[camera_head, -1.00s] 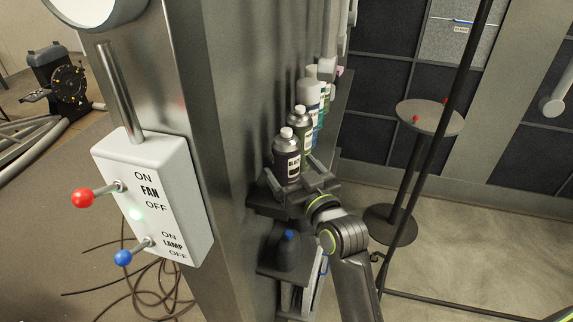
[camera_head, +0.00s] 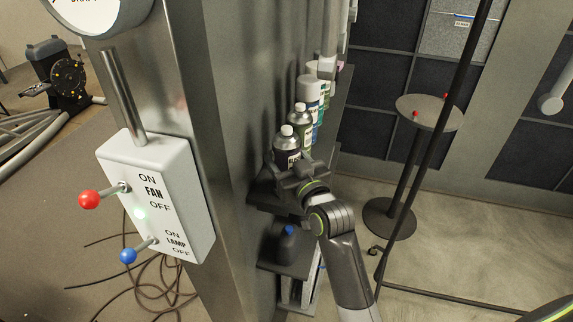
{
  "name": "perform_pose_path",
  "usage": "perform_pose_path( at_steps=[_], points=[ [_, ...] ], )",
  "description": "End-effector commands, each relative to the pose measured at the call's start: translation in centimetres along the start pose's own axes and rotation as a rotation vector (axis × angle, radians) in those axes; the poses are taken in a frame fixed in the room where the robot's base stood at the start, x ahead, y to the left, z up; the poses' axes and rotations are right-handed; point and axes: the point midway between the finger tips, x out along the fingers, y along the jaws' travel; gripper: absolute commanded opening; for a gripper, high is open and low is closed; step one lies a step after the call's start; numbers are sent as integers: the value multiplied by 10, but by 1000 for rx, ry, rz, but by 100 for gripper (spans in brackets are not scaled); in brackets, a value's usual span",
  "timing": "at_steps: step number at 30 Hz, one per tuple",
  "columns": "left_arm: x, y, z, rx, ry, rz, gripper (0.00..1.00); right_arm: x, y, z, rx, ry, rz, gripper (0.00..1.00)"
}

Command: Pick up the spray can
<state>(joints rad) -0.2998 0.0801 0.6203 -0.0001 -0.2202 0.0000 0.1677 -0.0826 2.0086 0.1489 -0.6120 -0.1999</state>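The dark spray can with a white cap (camera_head: 287,142) stands upright at the near end of a row of containers on the wall shelf. Its lower part is hidden behind my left gripper (camera_head: 297,170). The gripper is right at the can's front, level with its lower body. I cannot tell whether the fingers touch it or are closed around it. My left arm comes up from the bottom middle. Of my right arm, only a small part shows in the bottom right corner; its gripper is out of view.
A dark bottle with a blue cap (camera_head: 287,240) is on the lower shelf. A metal column with a switch box (camera_head: 160,195) stands left. A round table (camera_head: 430,112) is at right.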

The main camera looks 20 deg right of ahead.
Motion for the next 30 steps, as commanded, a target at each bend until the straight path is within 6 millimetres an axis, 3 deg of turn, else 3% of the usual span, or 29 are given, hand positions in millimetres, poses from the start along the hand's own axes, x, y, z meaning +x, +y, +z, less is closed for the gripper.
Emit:
perform_pose_path(
  at_steps=[10,24,30],
  points=[
    [1,0,0,0,0,0,0,0,0,-10,0,6,-1,32],
    [7,0,1,0,-1,0,0,0,0,-89,-3,8,-2,32],
    [16,1,2,0,-1,0,0,-22,1,-86,3,5,30,32]
  ],
)
